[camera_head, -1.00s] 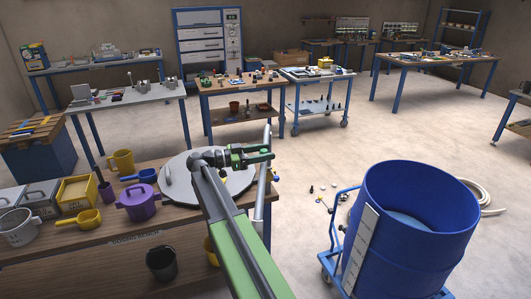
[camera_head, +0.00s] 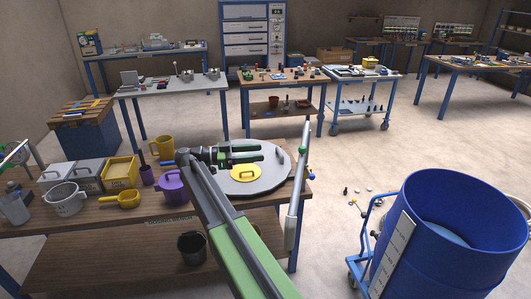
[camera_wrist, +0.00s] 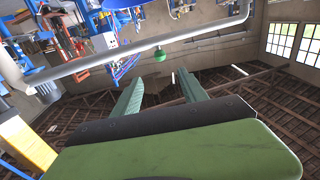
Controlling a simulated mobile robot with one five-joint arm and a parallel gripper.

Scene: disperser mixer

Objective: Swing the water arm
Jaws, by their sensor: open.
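The water arm (camera_head: 298,190) appears to be the grey pipe standing at the right end of the mixing bench, with a small green knob at its upper part. In the wrist view a long grey pipe (camera_wrist: 110,57) with a green ball crosses above my fingers; it looks like the same arm. My gripper (camera_head: 259,153) is over the round grey lid, left of the pipe, and apart from it in the head view. Its two green fingers are spread and empty, and they also show in the wrist view (camera_wrist: 160,88). The pipe's mounting is unclear.
The grey lid (camera_head: 270,180) with a yellow disc lies under my gripper. A purple pot (camera_head: 173,188), yellow mug and several containers stand left on the bench. A blue drum (camera_head: 440,240) on a trolley stands right. Open floor lies between the bench and back tables.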

